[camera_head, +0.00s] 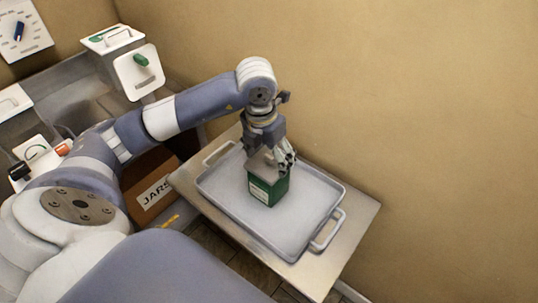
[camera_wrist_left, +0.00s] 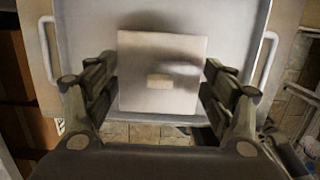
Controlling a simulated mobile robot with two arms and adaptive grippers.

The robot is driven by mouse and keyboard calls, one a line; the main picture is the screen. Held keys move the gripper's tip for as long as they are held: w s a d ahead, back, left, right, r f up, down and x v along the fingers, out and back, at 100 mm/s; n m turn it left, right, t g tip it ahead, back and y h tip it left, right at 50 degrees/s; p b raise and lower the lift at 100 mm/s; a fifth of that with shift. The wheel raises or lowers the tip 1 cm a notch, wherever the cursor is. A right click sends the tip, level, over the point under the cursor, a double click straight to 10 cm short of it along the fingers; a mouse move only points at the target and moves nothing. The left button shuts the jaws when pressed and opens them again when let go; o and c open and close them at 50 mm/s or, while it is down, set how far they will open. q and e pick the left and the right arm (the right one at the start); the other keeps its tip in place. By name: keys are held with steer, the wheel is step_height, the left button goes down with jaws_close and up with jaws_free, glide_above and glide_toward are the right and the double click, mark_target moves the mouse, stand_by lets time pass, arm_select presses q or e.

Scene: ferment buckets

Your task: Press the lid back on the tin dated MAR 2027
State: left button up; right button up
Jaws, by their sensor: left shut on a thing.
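A green tin (camera_head: 268,188) with a pale label stands upright on the grey tray; the writing on the label is too small to read. A square metal lid (camera_head: 262,160) is at the tin's top, and I cannot tell whether it is fully seated. The lid also shows from above in the left wrist view (camera_wrist_left: 160,95), with a small block-shaped knob at its middle. My left gripper (camera_head: 275,157) points down over the tin and is shut on the lid, with a finger at each side. The lid hides the tin in the wrist view. My right gripper is not in view.
The grey tray (camera_head: 308,241) has raised rims and a handle at each end, and lies on a small table (camera_head: 352,218) by the wall. A brown box marked JARS (camera_head: 150,170) stands to the left. White panels with handles (camera_head: 138,72) are at the upper left.

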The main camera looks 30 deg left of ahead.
arm_select(q)
steer(key=shift+f+b, duration=0.6)
steer(key=shift+b, duration=0.45)
stand_by(1.3)
stand_by(0.3)
steer(key=o, duration=1.1)
steer(key=shift+c, duration=0.2)
steer(key=shift+r, duration=0.1)
steer(key=shift+r+p, duration=2.2)
steer(key=shift+r, duration=1.25)
